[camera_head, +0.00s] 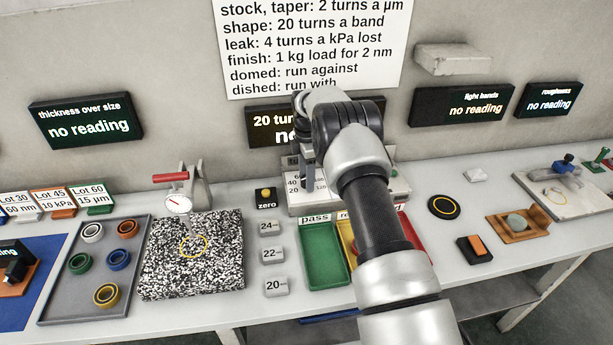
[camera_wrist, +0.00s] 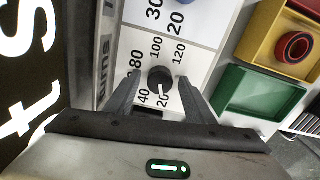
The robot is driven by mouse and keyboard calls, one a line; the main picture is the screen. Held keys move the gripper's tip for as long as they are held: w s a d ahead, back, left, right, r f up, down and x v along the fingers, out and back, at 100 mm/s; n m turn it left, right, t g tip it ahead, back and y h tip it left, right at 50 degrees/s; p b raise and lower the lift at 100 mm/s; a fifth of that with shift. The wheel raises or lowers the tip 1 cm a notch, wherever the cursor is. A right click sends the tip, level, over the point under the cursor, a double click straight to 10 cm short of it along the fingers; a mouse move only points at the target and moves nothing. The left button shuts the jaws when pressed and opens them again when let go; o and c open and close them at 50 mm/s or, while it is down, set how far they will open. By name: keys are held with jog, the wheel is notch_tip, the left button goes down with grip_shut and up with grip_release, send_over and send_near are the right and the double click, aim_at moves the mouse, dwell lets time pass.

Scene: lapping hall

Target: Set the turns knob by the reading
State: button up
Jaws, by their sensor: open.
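The black turns knob (camera_wrist: 160,77) sits on a white panel (camera_wrist: 205,22) in the wrist view. Numbers 20, 40, 80, 100 and 120 show around it; 60 is hidden there. Its pale mark seems to point down towards 20. My gripper (camera_wrist: 161,84) is open, one finger on each side of the knob; I cannot tell whether they touch it. In the head view my arm hides the knob and much of the panel (camera_head: 302,199). The display behind (camera_head: 262,121) shows "20 tur…" and the start of a second line; the arm covers the rest.
The wall chart (camera_head: 312,40) reads "shape: 20 turns a band" and "leak: 4 turns a kPa lost". Thickness (camera_head: 85,118), light bands (camera_head: 462,104) and roughness (camera_head: 549,98) displays say "no reading". A green pass tray (camera_head: 322,255) stands before the panel. A red-and-black ring (camera_wrist: 296,47) lies in a yellow tray (camera_wrist: 262,38).

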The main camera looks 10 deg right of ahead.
jog(key=shift+c, duration=0.4)
jog(key=c, duration=1)
